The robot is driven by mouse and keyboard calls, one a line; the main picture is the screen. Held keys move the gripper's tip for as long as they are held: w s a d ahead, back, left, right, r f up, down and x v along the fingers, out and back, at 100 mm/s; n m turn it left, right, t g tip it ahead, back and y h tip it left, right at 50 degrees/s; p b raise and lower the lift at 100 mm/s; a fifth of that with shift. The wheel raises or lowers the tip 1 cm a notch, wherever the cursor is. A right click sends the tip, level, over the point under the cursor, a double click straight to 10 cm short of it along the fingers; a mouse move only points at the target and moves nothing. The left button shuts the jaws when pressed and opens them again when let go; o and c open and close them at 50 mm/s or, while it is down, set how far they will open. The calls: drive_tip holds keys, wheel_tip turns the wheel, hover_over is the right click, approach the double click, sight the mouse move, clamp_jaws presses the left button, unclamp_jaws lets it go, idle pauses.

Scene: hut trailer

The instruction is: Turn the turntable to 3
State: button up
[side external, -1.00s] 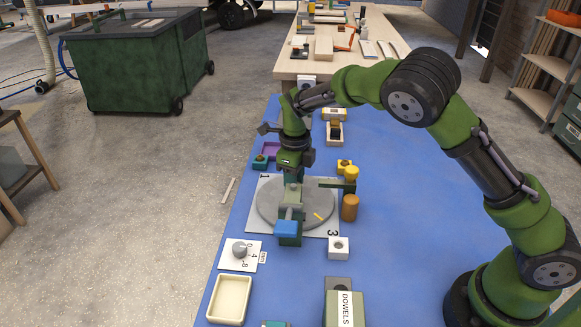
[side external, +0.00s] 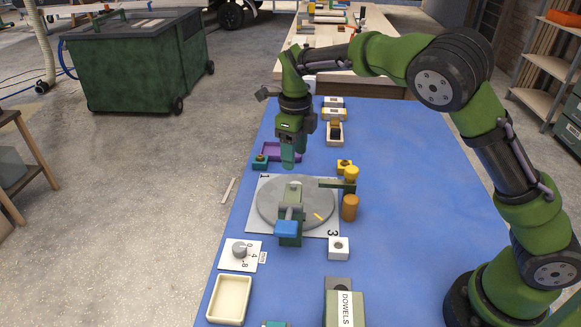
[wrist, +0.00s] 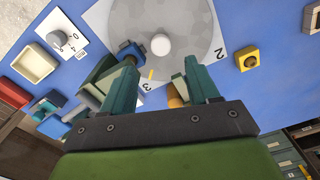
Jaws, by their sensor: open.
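The turntable is a grey disc (side external: 265,206) on a white plate (side external: 259,229) with numbers at its corners; 1 and 3 show in the side view, 2 and 3 in the wrist view. A pale round knob (wrist: 160,44) stands at the disc's middle. A yellow mark (side external: 319,216) on the disc points at the corner marked 3; it also shows in the wrist view (wrist: 151,74). My gripper (side external: 288,164) is open and empty, above and behind the knob, apart from it. In the wrist view its fingers (wrist: 162,82) are spread.
A green clamp-like piece with a blue end (side external: 286,229) stands at the disc's front edge. A small dial (side external: 240,250) and cream tray (side external: 229,299) lie front left. The mat's right side is clear.

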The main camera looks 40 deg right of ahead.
wheel_tip(320, 180, up, 8)
drive_tip(key=shift+r, duration=0.1)
idle(0.4)
